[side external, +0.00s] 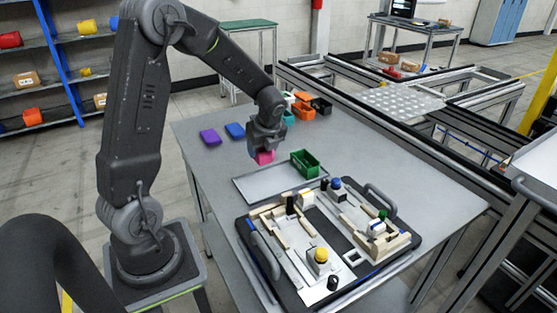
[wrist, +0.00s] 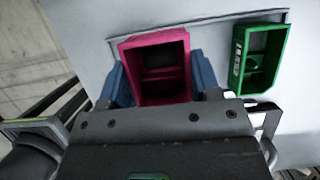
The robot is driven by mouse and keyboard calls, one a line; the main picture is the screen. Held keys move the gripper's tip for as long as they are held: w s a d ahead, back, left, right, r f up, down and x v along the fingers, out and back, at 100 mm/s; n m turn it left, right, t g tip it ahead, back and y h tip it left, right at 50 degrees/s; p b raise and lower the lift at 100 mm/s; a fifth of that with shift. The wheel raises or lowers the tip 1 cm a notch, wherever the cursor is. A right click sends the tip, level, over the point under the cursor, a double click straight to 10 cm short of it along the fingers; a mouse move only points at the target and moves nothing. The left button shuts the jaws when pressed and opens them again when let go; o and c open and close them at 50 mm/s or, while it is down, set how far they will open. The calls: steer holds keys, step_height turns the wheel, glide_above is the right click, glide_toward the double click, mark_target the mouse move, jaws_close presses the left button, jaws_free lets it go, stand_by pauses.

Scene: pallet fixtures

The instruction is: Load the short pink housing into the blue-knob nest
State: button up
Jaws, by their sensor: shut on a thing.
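The pink housing (side external: 265,157) is an open box held in my gripper (side external: 266,146), above the far left part of the light tray on the table. In the wrist view the pink housing (wrist: 157,68) sits between the two blue-grey fingers of my gripper (wrist: 158,82), which touch its sides. The pallet (side external: 331,288) carries two nests of pale blocks. The blue knob (side external: 336,183) is on its far part and the yellow knob (side external: 321,255) on its near part. A white part with a blue band (side external: 377,228) sits among the blocks at the right.
A green open housing (side external: 305,163) stands on the tray (side external: 252,189), right of my gripper; it also shows in the wrist view (wrist: 258,58). Purple (side external: 210,137) and blue (side external: 235,131) pieces lie at the left. Orange and black bins (side external: 320,107) stand behind. Handles (side external: 381,200) rise at the pallet's ends.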

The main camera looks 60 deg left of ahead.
steer(key=s+a+r, duration=0.4)
steer(key=w+d, duration=0.5)
steer(key=shift+w+r, duration=0.1)
steer(key=shift+r, duration=0.15)
steer(key=w+d, duration=0.7)
steer(key=d, duration=0.3)
glide_above(354, 215)
steer(key=d, duration=0.2)
steer(key=shift+a+f, duration=0.15)
steer(key=shift+f, duration=3)
steer(key=shift+f, duration=0.3)
steer(key=shift+f, duration=0.6)
steer(key=o, duration=1)
